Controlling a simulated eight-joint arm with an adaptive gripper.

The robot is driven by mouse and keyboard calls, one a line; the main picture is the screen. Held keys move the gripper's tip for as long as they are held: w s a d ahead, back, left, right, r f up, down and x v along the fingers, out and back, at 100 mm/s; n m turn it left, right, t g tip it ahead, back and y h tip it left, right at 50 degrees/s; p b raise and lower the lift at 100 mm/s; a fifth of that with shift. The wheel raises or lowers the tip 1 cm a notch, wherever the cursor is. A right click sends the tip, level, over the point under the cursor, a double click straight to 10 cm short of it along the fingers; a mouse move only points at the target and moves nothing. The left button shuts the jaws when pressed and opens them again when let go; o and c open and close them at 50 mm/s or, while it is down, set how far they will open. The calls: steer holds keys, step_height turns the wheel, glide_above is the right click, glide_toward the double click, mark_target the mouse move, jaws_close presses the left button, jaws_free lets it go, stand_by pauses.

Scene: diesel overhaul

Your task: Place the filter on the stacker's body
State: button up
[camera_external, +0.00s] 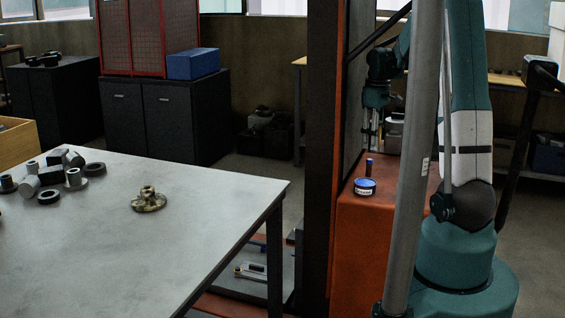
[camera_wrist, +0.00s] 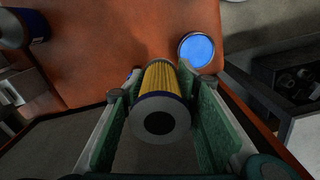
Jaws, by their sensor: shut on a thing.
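The filter (camera_wrist: 160,85) is a cylinder with yellow pleats, dark blue bands and a grey end with a dark hole. My gripper (camera_wrist: 160,94) is shut on it, with the green pads on either side of it. In the external view my gripper (camera_external: 373,125) points down at the far end of the stacker's orange body (camera_external: 365,230); the filter is hard to make out there. In the wrist view the orange top (camera_wrist: 105,45) lies beyond the filter. I cannot tell whether the filter touches it.
A blue-lidded can (camera_external: 365,187) stands on the orange top, also seen in the wrist view (camera_wrist: 197,48). A small dark blue cylinder (camera_external: 369,166) stands behind it. The dark mast (camera_external: 325,150) rises on the left. A grey table (camera_external: 90,240) holds several metal parts.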

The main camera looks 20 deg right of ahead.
steer(key=shift+n, duration=0.6)
steer(key=w+d+f+b, duration=0.1)
steer(key=w+d+f, duration=0.1)
steer(key=w+d, duration=0.4)
steer(key=w+d+f+b, duration=0.2)
steer(key=w+d+f, duration=0.1)
steer(key=w+d, duration=0.3)
steer(key=w+d+f+b, duration=0.1)
steer(key=w+d+f, duration=0.2)
steer(key=w+d, duration=0.2)
steer(key=shift+w+d+b, duration=0.15)
steer(key=shift+w+d, duration=0.05)
steer(key=shift+w, duration=0.3)
steer(key=shift+w+d+b, duration=0.15)
steer(key=shift+w+d, duration=0.05)
steer(key=shift+w, duration=0.25)
steer(key=shift+f+b, duration=0.65)
steer(key=shift+f, duration=1.9)
steer(key=shift+f, duration=0.1)
steer(key=o, duration=0.5)
steer(key=shift+f, duration=0.1)
steer(key=o, duration=0.4)
